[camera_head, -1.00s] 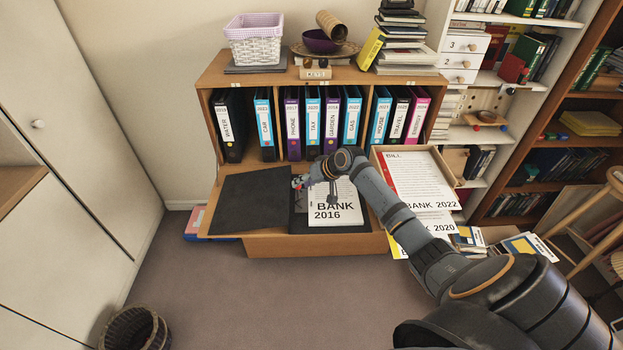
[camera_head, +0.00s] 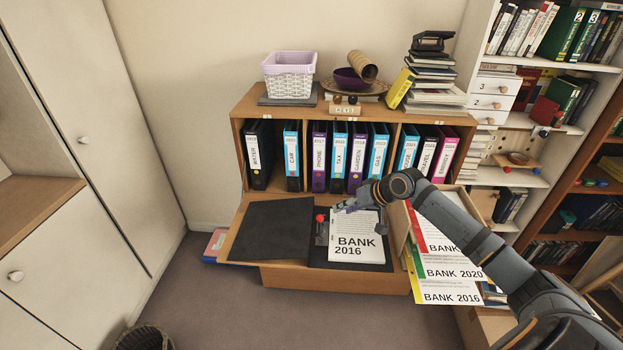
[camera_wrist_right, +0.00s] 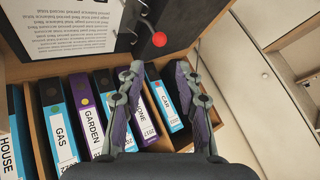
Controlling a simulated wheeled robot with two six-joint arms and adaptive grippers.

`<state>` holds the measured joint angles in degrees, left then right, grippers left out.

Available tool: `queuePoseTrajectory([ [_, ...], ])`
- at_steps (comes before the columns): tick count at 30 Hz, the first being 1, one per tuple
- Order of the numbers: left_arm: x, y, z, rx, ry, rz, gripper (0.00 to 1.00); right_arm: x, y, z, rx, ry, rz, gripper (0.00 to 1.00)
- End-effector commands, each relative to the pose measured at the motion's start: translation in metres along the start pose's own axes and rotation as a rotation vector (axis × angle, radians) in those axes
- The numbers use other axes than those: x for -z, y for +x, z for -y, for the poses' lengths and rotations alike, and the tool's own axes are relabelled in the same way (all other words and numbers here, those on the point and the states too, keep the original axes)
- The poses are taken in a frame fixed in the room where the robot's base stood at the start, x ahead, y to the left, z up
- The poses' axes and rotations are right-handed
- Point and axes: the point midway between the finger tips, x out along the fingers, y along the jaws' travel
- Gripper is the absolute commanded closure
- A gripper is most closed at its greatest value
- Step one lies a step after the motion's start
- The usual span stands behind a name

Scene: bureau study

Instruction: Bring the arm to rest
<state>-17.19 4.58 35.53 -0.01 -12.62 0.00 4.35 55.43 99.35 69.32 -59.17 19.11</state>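My right arm (camera_head: 455,225) comes in from the lower right. Its gripper (camera_head: 345,206) hangs over the top edge of the white "BANK 2016" paper stack (camera_head: 356,240) in the open black binder (camera_head: 267,232). In the right wrist view the gripper (camera_wrist_right: 158,82) has its two fingers well apart with nothing between them. The red knob (camera_wrist_right: 159,39) of the binder's lever shows beyond the fingertips there, and in the head view (camera_head: 320,218) it is left of the gripper. My left gripper is not in view.
The binder lies on the cabinet's lowered wooden flap (camera_head: 239,222). Upright binders (camera_head: 338,155) stand behind it. At right, a wooden tray (camera_head: 394,228) stands near "BANK 2020" papers (camera_head: 450,273). A wicker basket (camera_head: 146,338) is at lower left. The floor in front is clear.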

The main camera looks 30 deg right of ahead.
Motion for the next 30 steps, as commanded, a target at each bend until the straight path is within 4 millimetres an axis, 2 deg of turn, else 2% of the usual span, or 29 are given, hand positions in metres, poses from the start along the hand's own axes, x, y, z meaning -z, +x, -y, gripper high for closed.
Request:
queuePoseTrajectory([
  [5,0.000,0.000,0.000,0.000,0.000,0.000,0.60,-0.004,0.002,0.001,-0.001,-0.005,0.006,0.65],
  [7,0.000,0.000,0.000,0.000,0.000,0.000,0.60,-0.021,0.011,0.006,-0.005,-0.031,0.031,0.65],
  [8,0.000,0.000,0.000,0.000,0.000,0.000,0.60,-0.035,0.016,0.009,-0.009,-0.051,0.049,0.65],
  [11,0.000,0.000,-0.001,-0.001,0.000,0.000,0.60,-0.097,0.037,0.026,-0.033,-0.156,0.126,0.65],
  [12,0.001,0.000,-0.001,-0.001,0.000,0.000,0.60,-0.124,0.043,0.034,-0.046,-0.201,0.156,0.65],
  [15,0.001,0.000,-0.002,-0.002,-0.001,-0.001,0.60,-0.179,0.046,0.049,-0.086,-0.296,0.208,0.65],
  [18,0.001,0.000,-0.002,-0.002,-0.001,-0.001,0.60,-0.219,0.038,0.060,-0.135,-0.359,0.241,0.65],
  [21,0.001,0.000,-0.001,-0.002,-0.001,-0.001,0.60,-0.247,0.026,0.067,-0.188,-0.394,0.262,0.65],
  [26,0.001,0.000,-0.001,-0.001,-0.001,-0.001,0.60,-0.277,-0.002,0.069,-0.282,-0.407,0.290,0.65],
  [30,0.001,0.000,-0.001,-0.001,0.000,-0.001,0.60,-0.297,-0.032,0.065,-0.374,-0.389,0.319,0.65],
])
